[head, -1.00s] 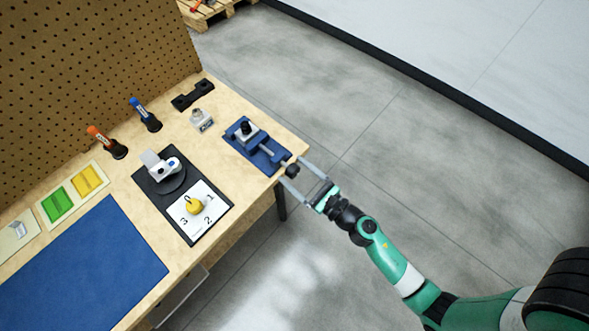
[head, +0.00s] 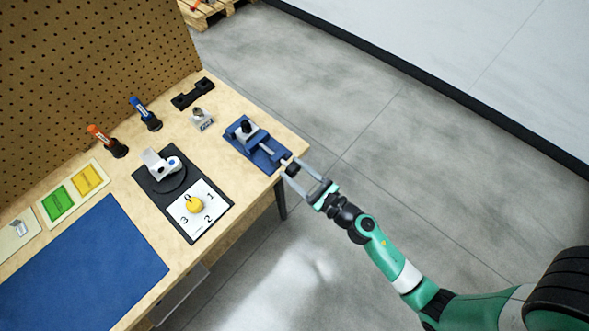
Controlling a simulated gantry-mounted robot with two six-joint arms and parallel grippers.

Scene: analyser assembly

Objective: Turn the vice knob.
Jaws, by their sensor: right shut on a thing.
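The blue vice (head: 255,148) sits on the wooden bench near its right corner, with a black part (head: 246,127) standing at its back jaw. The dark vice knob (head: 291,170) is at the end of the vice's screw, at the bench's edge. My right gripper (head: 296,171) reaches in from the lower right with its two grey fingers on either side of the knob, shut on it. The fingers partly cover the knob. My left gripper is not in view.
A small metal block (head: 202,121) and a black bracket (head: 192,94) stand behind. Open floor (head: 400,150) lies right of the bench.

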